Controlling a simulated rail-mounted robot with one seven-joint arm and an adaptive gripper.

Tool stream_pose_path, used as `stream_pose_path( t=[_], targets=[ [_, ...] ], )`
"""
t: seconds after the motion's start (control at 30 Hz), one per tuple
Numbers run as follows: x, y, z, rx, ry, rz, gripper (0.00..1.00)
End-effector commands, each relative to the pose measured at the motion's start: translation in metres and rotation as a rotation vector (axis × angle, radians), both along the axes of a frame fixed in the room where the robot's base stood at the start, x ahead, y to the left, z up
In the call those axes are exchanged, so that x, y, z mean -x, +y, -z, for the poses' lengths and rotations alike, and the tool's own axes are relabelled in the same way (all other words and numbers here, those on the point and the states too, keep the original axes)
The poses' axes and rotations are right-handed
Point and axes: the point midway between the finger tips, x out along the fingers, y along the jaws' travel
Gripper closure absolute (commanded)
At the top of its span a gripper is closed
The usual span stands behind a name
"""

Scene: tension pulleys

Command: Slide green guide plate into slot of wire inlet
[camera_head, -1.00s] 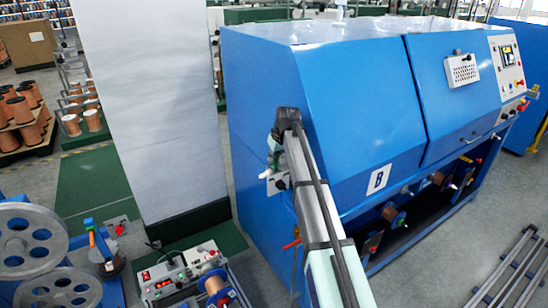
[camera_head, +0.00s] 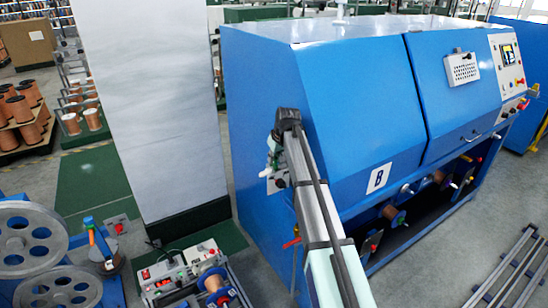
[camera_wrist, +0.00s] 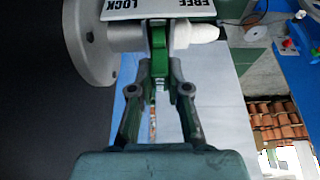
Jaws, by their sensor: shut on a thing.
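In the wrist view, the green guide plate (camera_wrist: 159,48) stands upright at the upper middle. My gripper (camera_wrist: 159,88) is shut on its lower part, with a finger on each side. The plate's upper end meets a white fitting (camera_wrist: 128,37), which appears to be the wire inlet; a plate reading FREE and LOCK lies above it. I cannot tell how deep the green plate sits in the slot, as the contact area is partly hidden. In the head view, my arm reaches to the left side of the blue machine, and my gripper cannot be made out clearly.
The large blue machine (camera_head: 350,110) marked B fills the middle and right. A tall pale panel (camera_head: 150,110) stands to its left. Grey pulley wheels (camera_head: 30,236) and a control box (camera_head: 180,272) are at the lower left. A metal rack (camera_head: 515,268) lies at the lower right.

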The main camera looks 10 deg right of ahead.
Motion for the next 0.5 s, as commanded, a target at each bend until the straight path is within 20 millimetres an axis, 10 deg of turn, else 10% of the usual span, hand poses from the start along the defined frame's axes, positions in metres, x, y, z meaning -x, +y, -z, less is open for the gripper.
stream_pose_path(
  t=[0.3,0.33,0.4,0.5],
  targets=[
    [0.0,0.0,0.0103,0.0,-0.001,0.0,1.0],
    [-0.0001,0.0001,0.0092,0.0,-0.001,0.0,0.74],
    [-0.0001,0.0,0.0091,0.0,-0.001,0.0,0.55],
    [-0.0001,0.0,0.0091,0.0,-0.001,0.0,0.55]
  ],
)
